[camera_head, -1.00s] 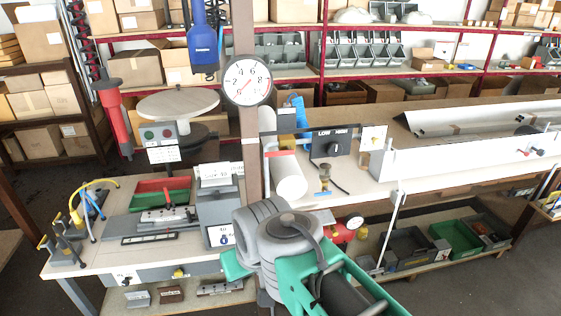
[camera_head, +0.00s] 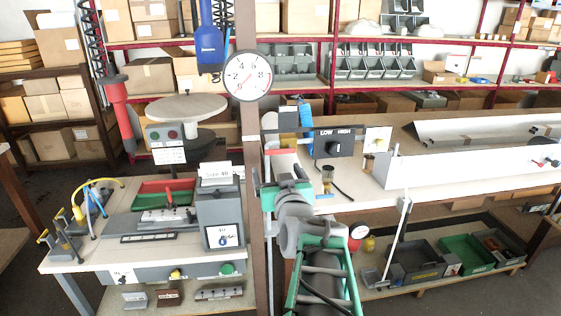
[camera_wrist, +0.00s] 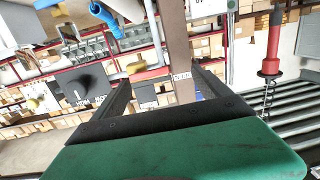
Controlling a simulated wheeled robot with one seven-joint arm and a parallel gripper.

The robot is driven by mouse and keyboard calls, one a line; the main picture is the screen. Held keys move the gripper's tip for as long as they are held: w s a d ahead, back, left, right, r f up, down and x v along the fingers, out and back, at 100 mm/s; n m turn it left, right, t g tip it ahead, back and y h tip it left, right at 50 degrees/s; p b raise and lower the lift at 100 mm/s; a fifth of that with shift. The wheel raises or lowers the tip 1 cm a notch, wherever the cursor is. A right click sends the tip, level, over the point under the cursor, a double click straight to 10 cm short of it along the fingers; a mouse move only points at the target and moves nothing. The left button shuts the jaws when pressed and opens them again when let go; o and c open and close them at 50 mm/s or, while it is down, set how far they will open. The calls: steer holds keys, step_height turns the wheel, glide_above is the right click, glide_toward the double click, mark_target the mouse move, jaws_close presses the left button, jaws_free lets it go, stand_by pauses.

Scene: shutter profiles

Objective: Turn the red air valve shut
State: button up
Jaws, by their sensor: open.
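A grey pipe (camera_head: 268,232) runs beside the brown post (camera_head: 249,130), and the round pressure gauge (camera_head: 247,75) is fixed high on that post. In the wrist view a white pipe (camera_wrist: 154,30) crosses near the post, with a small reddish part beside it that I cannot make out. My gripper (camera_head: 286,172) is just right of the post, above the bench's front edge, and hides what lies behind it. In the wrist view my gripper (camera_wrist: 160,76) has its two dark fingers spread, with nothing held between them.
A grey box with a LOW/HIGH knob (camera_head: 334,147) stands on the bench right of my gripper. A red-handled hanging tool (camera_head: 117,105) and a blue one (camera_head: 209,38) are left of the post.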

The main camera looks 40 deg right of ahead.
mark_target(281, 150)
steer(key=shift+o, duration=1.1)
steer(key=d, duration=0.1)
steer(key=d+r+h, duration=0.1)
steer(key=shift+s+d+r+m+p, duration=0.3)
steer(key=shift+s+m, duration=0.05)
steer(key=shift+m, duration=0.05)
steer(key=p+x, duration=0.2)
steer(key=x, duration=0.5)
steer(key=shift+c, duration=0.3)
steer(key=c, duration=2)
